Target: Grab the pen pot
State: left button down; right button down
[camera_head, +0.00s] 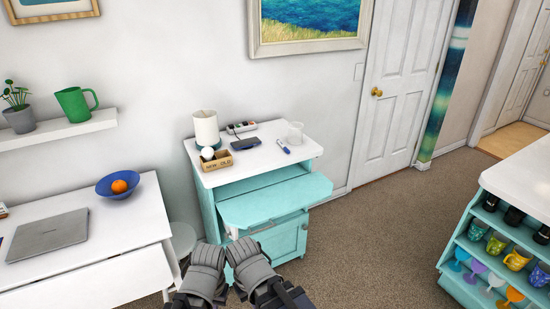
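A small clear, whitish cup (295,132), which looks like the pen pot, stands upright near the back right of the teal cabinet's white top (305,152). A blue and white pen-like item (283,146) lies just in front of it. My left gripper (208,258) and my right gripper (243,256) are side by side at the bottom of the picture, in front of the cabinet and well short of the cup. Their fingertips are too small and hidden to show whether they are open or shut.
A teal pull-out shelf (275,200) juts from the cabinet towards me. A lamp (207,130), a small box (216,161), a dark phone-like device (243,127) and a power strip share the top. A white desk (110,245) stands left; carpet (370,240) is clear right.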

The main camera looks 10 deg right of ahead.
aim_at(296, 133)
jog(key=i+l+z, duration=0.15)
jog(key=i+l, duration=1.15)
